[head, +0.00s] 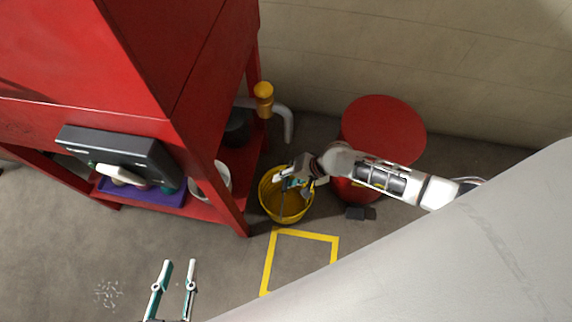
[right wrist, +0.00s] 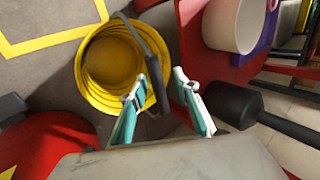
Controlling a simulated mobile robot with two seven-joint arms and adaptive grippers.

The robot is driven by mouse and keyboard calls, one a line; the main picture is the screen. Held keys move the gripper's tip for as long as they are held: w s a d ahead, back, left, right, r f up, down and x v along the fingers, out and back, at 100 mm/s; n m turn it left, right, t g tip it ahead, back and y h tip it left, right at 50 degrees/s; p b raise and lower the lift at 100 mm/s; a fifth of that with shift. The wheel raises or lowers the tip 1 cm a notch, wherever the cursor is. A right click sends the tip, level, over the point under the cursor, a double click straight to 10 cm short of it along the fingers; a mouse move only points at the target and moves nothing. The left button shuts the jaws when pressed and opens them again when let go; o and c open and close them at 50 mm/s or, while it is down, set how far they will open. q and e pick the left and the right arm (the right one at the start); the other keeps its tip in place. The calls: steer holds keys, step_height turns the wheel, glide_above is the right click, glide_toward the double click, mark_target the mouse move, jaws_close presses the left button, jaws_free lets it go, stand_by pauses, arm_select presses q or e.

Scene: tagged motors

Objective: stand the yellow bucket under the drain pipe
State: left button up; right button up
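The yellow bucket (head: 268,205) stands on the floor beside the red cabinet's front leg; it also shows in the right wrist view (right wrist: 88,75). Its dark handle (right wrist: 143,43) stands up over the opening. My right gripper (head: 291,182) is above the bucket. Its fingers (right wrist: 160,80) are apart on either side of the handle, and a gap shows beside the handle. The drain pipe (head: 287,122), a grey elbow with a yellow fitting (head: 264,100), comes out of the cabinet behind the bucket. My left gripper (head: 178,278) is open and empty over the floor.
A red drum (head: 385,120) stands right of the bucket, by the wall. A yellow floor outline (head: 290,233) lies in front of the bucket. The cabinet's lower shelf (head: 200,207) holds a white container (head: 222,180) and a purple tray (head: 140,193). Floor is clear below the pipe.

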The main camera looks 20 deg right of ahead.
steer(key=shift+s+d, duration=0.1)
steer(key=v, duration=1.2)
